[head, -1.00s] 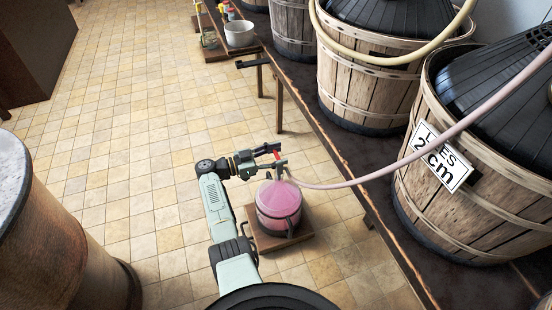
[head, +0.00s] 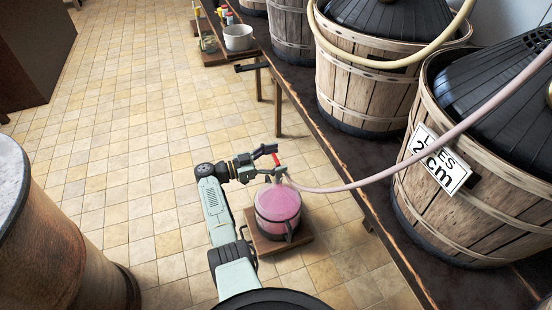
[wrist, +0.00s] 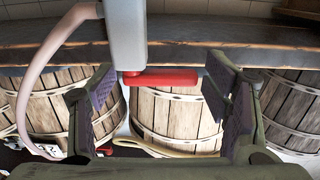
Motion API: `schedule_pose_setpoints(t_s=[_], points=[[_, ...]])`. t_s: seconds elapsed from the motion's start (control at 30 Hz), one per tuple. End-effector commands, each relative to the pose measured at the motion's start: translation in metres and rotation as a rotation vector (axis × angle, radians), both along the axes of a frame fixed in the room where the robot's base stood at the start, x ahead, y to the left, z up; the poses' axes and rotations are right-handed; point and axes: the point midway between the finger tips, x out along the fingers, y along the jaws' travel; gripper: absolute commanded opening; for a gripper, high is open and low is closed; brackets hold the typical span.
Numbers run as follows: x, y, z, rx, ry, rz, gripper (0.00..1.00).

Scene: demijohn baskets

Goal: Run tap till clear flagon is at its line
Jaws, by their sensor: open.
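The clear flagon (head: 277,207) stands upright on a small wooden board (head: 265,243) on the floor, with pink liquid up to around its shoulder. I cannot make out its line. The tap's red handle (head: 277,160) is above the flagon, where the pink hose (head: 345,187) ends. My gripper (head: 274,159) is open at the handle. In the wrist view the red handle (wrist: 160,77) lies crosswise between my spread fingers (wrist: 165,95), beside a grey block, with gaps visible at the sides. Whether liquid is running is too small to tell.
A long dark bench (head: 330,148) with several slatted baskets runs along the right; the nearest basket (head: 465,200) carries a sign. A white pot (head: 238,37) stands at the back. A large brown barrel (head: 50,245) is at the lower left. Tiled floor between is clear.

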Motion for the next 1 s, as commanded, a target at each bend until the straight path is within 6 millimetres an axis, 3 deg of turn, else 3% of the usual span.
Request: schedule_pose_setpoints(t_s=[0.17,0.63,1.0], points=[[-0.003,0.014,0.0,0.0,0.0,0.004,0.7],[-0.03,0.101,0.0,0.001,0.0,0.003,0.7],[-0.035,0.115,0.0,0.0,0.0,0.0,0.7]])
